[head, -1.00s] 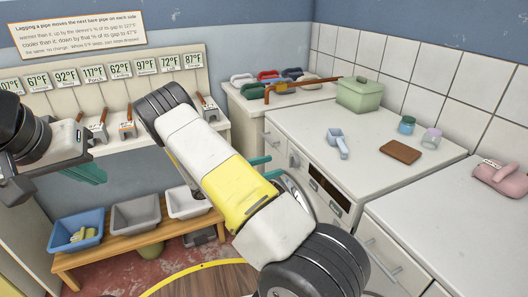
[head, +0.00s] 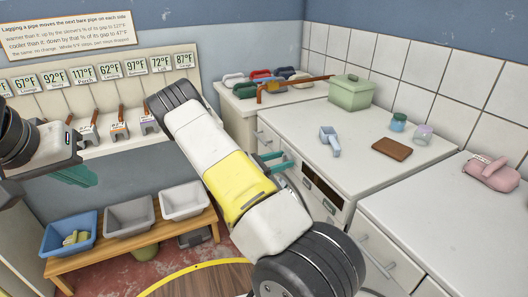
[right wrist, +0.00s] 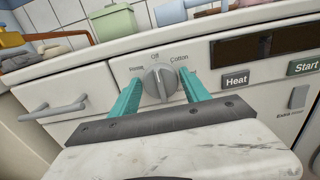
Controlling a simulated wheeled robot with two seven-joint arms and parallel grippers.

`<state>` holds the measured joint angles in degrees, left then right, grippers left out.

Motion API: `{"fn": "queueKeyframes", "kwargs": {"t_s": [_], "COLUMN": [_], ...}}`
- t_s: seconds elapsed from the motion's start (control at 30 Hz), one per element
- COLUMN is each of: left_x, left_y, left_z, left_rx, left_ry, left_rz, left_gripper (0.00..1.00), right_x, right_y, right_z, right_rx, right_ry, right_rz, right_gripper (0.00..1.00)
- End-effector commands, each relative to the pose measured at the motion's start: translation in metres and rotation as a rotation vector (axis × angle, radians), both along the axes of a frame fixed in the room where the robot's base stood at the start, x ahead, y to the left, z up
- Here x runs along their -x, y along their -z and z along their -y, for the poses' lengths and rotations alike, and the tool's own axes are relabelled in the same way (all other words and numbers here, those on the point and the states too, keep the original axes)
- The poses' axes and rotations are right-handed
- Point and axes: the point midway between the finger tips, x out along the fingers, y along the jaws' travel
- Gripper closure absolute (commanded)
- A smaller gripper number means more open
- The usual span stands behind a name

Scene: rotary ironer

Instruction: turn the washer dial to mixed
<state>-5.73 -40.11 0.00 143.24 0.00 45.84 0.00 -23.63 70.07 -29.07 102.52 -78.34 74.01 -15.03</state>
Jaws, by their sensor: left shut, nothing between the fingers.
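The washer dial (right wrist: 160,84) is a round grey knob with a raised grip bar on the white front panel. Its bar stands nearly upright, toward the "Off" mark. "Cotton" is printed to the right; the label to the left is hard to read, and no "mixed" label shows. My right gripper (head: 274,163) is at the washer front. In the right wrist view, its teal fingers are open, one on each side of the dial, with small visible gaps. My left gripper (head: 76,175) is shut and empty at the far left, away from the washer (head: 345,150).
A dark display (right wrist: 262,47), a Heat button (right wrist: 236,79) and a Start button (right wrist: 304,66) lie right of the dial. A drawer handle (right wrist: 52,110) lies to its left. A green box (head: 351,92), scoop (head: 329,141) and brown block (head: 391,148) sit on the washer top.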

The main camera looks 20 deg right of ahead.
Motion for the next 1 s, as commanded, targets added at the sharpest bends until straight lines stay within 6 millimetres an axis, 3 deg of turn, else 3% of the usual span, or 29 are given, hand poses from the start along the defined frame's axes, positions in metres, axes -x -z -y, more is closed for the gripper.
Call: {"fn": "queueKeyframes", "kwargs": {"t_s": [0.03, 0.2, 0.57, 1.0], "left_x": [0.0, 0.0, 0.0, 0.0], "left_y": [0.0, 0.0, 0.0, 0.0], "left_z": [0.0, 0.0, 0.0, 0.0], "left_rx": [0.0, 0.0, 0.0, 0.0], "left_ry": [0.0, 0.0, 0.0, 0.0], "left_rz": [0.0, 0.0, 0.0, 0.0], "left_gripper": [1.0, 1.0, 1.0, 1.0], "right_x": [0.0, -0.0001, 0.0, 0.0018], "right_y": [-0.0001, -0.0001, -0.0002, 0.0001], "right_z": [-0.0001, -0.0002, -0.0005, -0.0007], "right_rx": [0.0, 0.0, -0.005, -0.031], "right_ry": [0.0, 0.0, -0.001, -0.002], "right_rz": [0.0, 0.0, 0.063, 0.412], "right_gripper": [0.58, 0.91, 0.91, 0.91]}}
